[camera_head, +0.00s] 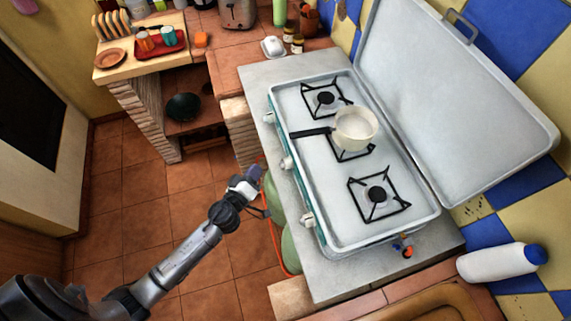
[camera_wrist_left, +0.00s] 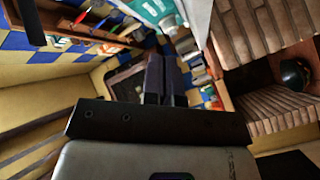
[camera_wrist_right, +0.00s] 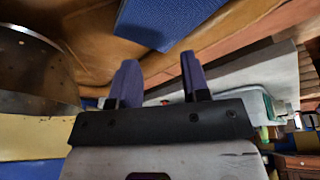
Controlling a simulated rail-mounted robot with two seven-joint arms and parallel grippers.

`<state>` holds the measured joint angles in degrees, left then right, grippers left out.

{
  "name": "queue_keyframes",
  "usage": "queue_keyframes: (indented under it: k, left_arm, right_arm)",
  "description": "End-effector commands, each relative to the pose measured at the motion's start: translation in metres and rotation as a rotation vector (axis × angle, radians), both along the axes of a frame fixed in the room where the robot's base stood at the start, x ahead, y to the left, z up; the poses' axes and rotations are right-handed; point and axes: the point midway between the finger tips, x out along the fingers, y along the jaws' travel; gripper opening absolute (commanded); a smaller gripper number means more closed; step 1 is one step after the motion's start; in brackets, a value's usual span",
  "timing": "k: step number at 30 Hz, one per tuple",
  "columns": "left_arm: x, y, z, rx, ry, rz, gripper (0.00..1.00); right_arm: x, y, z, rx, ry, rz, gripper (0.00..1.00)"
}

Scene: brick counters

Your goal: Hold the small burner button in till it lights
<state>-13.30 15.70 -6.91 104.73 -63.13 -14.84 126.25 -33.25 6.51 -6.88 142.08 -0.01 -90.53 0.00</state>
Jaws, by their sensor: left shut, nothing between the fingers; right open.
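The white camping stove (camera_head: 283,95) stands on a grey counter with its lid raised. Along its front edge are several white knobs, a far one (camera_head: 268,117), a middle one (camera_head: 287,163) and a near one (camera_head: 307,219). I cannot make out a separate small burner button. My left gripper (camera_head: 255,173) is left of the stove front, below counter level and apart from the knobs. In the left wrist view its fingers (camera_wrist_left: 164,75) are together and empty, with a teal-and-white stove edge (camera_wrist_left: 158,12) beyond. My right gripper (camera_wrist_right: 160,78) is open and empty; the head view does not show it.
A cream pan (camera_head: 356,130) sits on the middle burner, its dark handle toward the front. Green gas bottles (camera_head: 290,248) with an orange hose stand below the counter. A white bottle (camera_head: 495,262) lies at the right. The tiled floor (camera_head: 195,215) is clear.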

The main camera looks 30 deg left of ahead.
Motion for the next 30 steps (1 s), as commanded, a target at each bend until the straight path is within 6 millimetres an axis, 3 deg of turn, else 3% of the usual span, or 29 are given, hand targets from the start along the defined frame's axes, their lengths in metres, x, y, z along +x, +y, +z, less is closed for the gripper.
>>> queue_keyframes:
  k: [12,30]
  left_arm:
    - [0.021,-0.015,0.0,-0.002,-0.002,0.017,0.0]
    - [0.024,-0.017,0.0,0.0,-0.002,0.017,0.0]
  right_arm:
    - [0.0,-0.002,-0.001,-0.008,0.0,0.006,0.43]
    - [0.0,-0.002,-0.001,-0.007,0.0,0.004,0.43]
